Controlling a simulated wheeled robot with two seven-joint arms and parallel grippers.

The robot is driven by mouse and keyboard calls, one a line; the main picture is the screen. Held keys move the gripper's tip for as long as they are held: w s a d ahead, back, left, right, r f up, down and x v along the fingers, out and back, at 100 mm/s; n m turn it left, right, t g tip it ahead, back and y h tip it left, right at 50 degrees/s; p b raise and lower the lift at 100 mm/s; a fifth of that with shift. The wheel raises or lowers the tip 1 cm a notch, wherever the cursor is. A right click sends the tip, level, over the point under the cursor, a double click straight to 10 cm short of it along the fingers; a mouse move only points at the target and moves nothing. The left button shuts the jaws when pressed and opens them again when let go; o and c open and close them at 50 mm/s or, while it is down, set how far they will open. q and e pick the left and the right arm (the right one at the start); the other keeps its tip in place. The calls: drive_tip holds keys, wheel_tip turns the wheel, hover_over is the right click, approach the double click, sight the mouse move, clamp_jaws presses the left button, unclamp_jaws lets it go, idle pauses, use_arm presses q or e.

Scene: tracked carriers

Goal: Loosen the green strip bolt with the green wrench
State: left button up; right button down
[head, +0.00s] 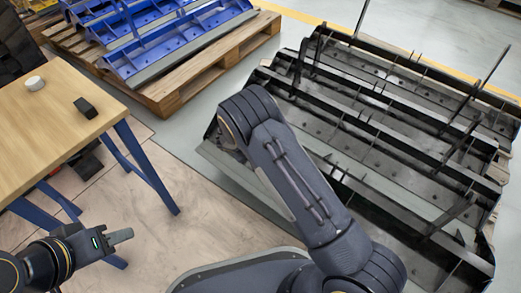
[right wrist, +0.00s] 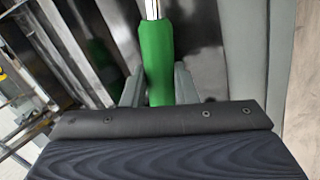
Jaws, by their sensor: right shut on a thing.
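The green wrench (right wrist: 157,60) shows in the right wrist view as a thick green handle with a bright metal shaft running out of the top of the picture. My right gripper (right wrist: 158,88) is shut on the green handle, one grey finger on each side. The wrench's working end is out of view. My right arm hides this gripper and the wrench in the head view. I cannot make out the green strip bolt in either view. My left gripper (head: 120,238) is at the lower left of the head view, away from the table; its finger gap cannot be made out.
A black metal carrier (head: 400,130) fills the right side, with upright posts and ribs. A blue carrier (head: 190,35) sits on a wooden pallet (head: 185,85) at the back. A wooden table (head: 50,120) at left bears a white round item (head: 34,83) and a black block (head: 86,108).

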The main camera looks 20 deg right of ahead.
drive_tip(key=shift+a, duration=0.1)
drive_tip(key=shift+s+a+f+n, duration=0.25)
drive_tip(key=shift+s+a+n, duration=0.05)
drive_tip(key=shift+a+n, duration=0.35)
drive_tip(key=shift+s+a+f+n+t, duration=0.25)
drive_tip(key=shift+s+a+n+t, duration=0.1)
drive_tip(key=shift+a+n, duration=0.25)
idle(0.4)
drive_tip(key=shift+s+a+n, duration=0.15)
drive_tip(key=shift+n, duration=0.1)
drive_tip(key=shift+s+a+f+n, duration=0.2)
drive_tip(key=shift+s+a+n, duration=0.05)
drive_tip(key=shift+a+n, duration=0.15)
drive_tip(key=shift+s+a+f+n+y, duration=0.3)
drive_tip(key=shift+s+a+n+y, duration=0.1)
drive_tip(key=shift+s+a+n, duration=0.1)
